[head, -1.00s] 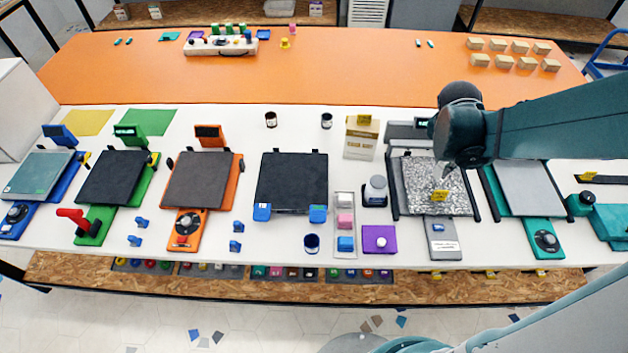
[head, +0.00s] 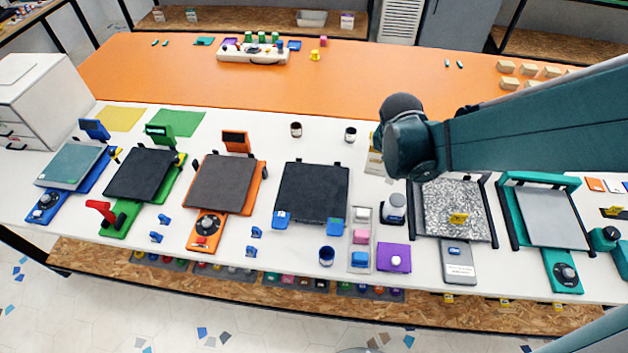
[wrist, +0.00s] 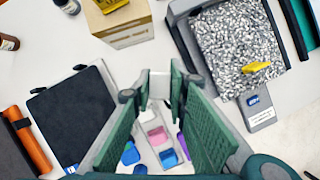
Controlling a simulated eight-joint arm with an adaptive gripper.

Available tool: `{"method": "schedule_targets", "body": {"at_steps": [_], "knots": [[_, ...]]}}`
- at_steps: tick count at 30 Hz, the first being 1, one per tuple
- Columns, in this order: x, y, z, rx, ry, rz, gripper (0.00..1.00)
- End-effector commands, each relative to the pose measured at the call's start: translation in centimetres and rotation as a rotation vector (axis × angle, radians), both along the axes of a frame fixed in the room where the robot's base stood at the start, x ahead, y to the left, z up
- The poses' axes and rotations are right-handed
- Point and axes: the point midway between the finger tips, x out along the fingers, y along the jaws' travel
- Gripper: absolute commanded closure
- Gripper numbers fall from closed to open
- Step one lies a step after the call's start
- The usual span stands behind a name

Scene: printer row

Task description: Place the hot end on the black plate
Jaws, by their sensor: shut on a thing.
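My gripper (wrist: 160,88) is in the wrist view, its two green fingers closed on a small pale grey piece (wrist: 160,84), probably the hot end. Its shape is mostly hidden by the fingers. A black plate (wrist: 70,115) lies to the left of the gripper there, apart from it. In the head view that black plate (head: 312,190) lies mid-table with two blue clips at its front edge. Another dark plate (head: 143,173) sits on the green printer. In the head view my arm hides my fingertips.
A speckled plate (head: 452,205) with a yellow piece (head: 458,218) is on the right. A box (wrist: 120,22) stands behind.

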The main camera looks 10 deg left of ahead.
Motion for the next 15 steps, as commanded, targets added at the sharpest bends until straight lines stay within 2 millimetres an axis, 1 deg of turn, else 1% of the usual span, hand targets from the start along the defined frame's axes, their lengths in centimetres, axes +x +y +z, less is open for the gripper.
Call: {"method": "schedule_targets", "body": {"at_steps": [1,3,15], "knots": [[-0.1,1.2,0.2,0.000,0.000,0.023,0.96],[-0.2,2.8,0.3,0.000,0.000,0.052,0.96],[-1.5,11.5,0.8,0.000,-0.001,0.217,0.96]]}}
